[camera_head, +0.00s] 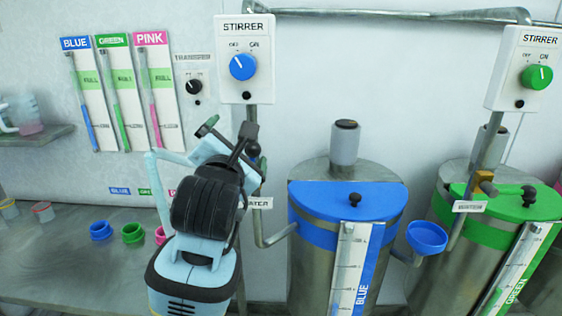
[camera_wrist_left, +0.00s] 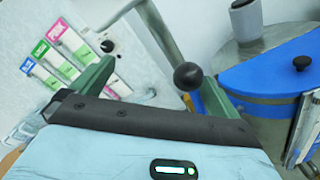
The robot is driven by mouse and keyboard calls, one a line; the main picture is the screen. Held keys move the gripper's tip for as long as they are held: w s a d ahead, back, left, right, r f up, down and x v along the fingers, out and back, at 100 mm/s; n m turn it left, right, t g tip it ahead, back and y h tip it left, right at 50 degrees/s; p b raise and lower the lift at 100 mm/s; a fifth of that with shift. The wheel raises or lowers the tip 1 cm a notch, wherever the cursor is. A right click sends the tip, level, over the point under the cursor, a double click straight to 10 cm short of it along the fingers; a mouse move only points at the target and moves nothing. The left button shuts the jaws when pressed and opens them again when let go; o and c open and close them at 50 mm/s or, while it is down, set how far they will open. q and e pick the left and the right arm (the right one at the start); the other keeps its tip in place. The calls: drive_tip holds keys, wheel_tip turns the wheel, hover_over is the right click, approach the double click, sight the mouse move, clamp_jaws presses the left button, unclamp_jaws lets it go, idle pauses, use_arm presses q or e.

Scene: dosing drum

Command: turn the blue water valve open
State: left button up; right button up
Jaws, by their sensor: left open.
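The water valve's black ball knob (camera_head: 254,148) shows in the head view just above the WATER label (camera_head: 258,203), on the pipe beside the blue drum. The valve body is mostly hidden behind my arm. My left gripper (camera_head: 234,146) is at the knob, its green fingers spread. In the left wrist view the ball knob (camera_wrist_left: 188,76) lies in front of the open left gripper (camera_wrist_left: 152,84), closer to the right finger. I cannot tell whether a finger touches it. My right gripper is not in view.
The blue-lidded drum (camera_head: 347,201) stands right of my left gripper, with a green-lidded drum (camera_head: 502,204) beyond it. A STIRRER box (camera_head: 244,59) with a blue dial hangs above.

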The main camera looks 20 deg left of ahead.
use_arm(q)
drive_tip(key=shift+s+a+r, duration=0.1)
drive_tip(key=shift+a+r, duration=0.05)
drive_tip(key=shift+a, duration=0.2)
drive_tip(key=shift+d, duration=0.1)
drive_tip(key=shift+d+f, duration=0.4)
drive_tip(key=shift+f, duration=0.15)
idle(0.4)
